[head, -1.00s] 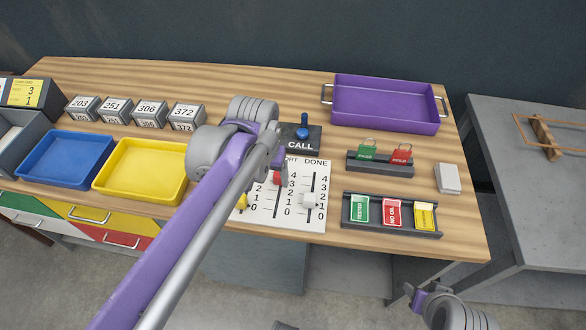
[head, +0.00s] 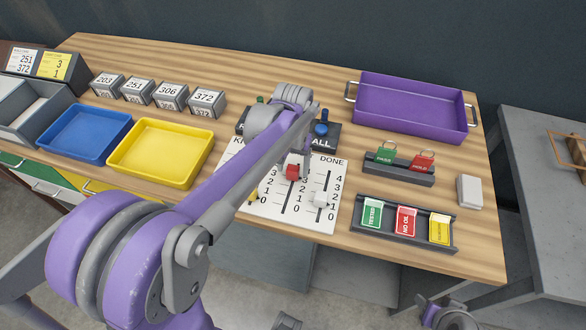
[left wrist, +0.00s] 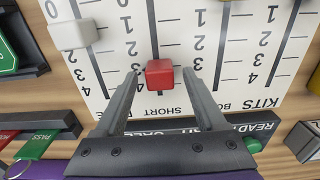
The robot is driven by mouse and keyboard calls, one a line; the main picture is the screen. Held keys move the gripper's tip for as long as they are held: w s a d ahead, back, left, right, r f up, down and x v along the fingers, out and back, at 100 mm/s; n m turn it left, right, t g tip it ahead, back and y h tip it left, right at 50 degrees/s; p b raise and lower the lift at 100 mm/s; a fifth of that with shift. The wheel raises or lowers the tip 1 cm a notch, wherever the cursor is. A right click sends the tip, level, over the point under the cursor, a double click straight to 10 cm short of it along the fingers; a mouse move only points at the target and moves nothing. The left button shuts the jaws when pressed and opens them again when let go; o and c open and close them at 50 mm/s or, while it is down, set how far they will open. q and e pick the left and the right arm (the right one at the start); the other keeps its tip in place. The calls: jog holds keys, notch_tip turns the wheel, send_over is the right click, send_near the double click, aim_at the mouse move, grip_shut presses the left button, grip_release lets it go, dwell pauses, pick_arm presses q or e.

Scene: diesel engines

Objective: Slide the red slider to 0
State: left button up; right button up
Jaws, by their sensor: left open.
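The red slider (head: 292,172) is a small red block on the white board (head: 272,219), in the column marked SHORT. It stands near the 3 mark, towards the 4 end. My left gripper (head: 299,152) is over the top of the board, seen from behind. In the left wrist view, where the board is upside down, the open fingers (left wrist: 161,76) point at the red slider (left wrist: 160,73), which lies between their tips with a gap on each side. Part of my right arm (head: 445,313) shows at the bottom right; its jaws are not clear.
A white slider (head: 320,199) is in the DONE column and a yellow one (head: 253,195) is on the left. The CALL box with a blue lever (head: 321,129) stands behind the board. Yellow (head: 160,175) and blue trays are left; a card rack (head: 405,239) is right.

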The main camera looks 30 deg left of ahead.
pick_arm(q)
jog(key=shift+f, duration=0.6)
grip_shut()
dwell(1.1)
